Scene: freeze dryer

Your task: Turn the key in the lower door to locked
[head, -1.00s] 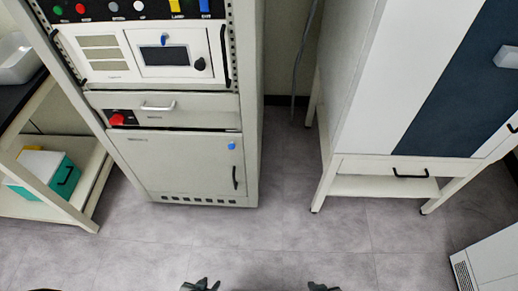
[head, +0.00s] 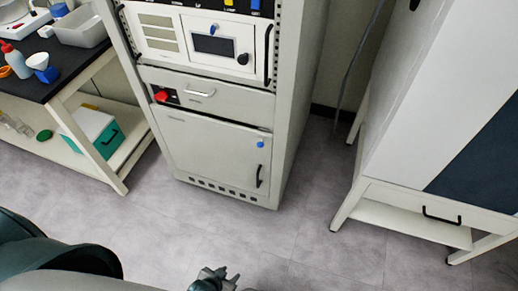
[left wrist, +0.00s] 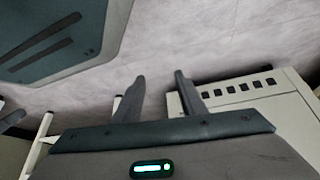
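The lower door (head: 205,150) is a light grey panel at the bottom of the rack cabinet. A small blue key (head: 261,143) sits near its upper right corner; it is too small to tell which way it is turned. My left gripper (head: 213,280) is low in the head view, in front of and below the door, apart from it. In the left wrist view its two fingers (left wrist: 160,90) are spread with nothing between them. The cabinet's slotted bottom (left wrist: 245,92) shows beyond the right finger. My right gripper is not in view.
A black door handle (head: 259,176) is below the key. Above are a drawer (head: 222,104), a red knob (head: 161,95) and another blue key (head: 214,29). A shelf bench (head: 85,92) stands left, a white cabinet (head: 425,120) right. The floor in front is clear.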

